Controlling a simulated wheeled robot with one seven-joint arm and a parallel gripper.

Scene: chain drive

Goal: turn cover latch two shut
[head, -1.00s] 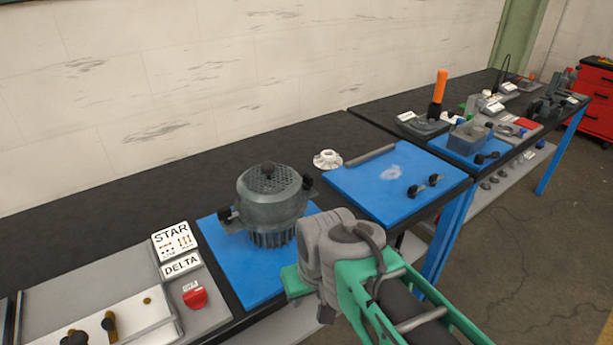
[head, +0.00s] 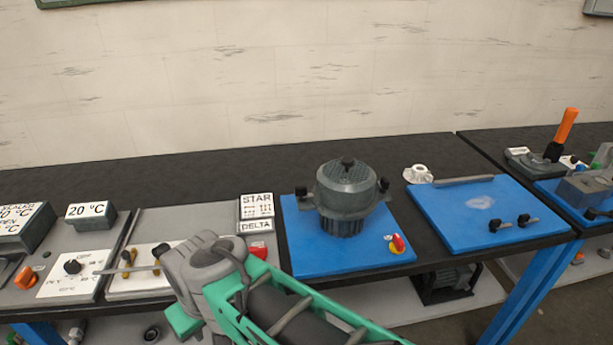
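A grey-green round motor-like housing (head: 345,196) with a domed, perforated cover stands upright on a blue mat. My gripper (head: 182,321) is at the lower left, in front of the bench and apart from the housing.
A red and yellow knob (head: 397,244) sits at the mat's front right corner. Left are STAR/DELTA signs (head: 256,211), a red button (head: 259,250) and a white panel (head: 130,282) with levers. Right is another blue mat (head: 460,225) with small dark knobs. Bare black bench lies behind the housing.

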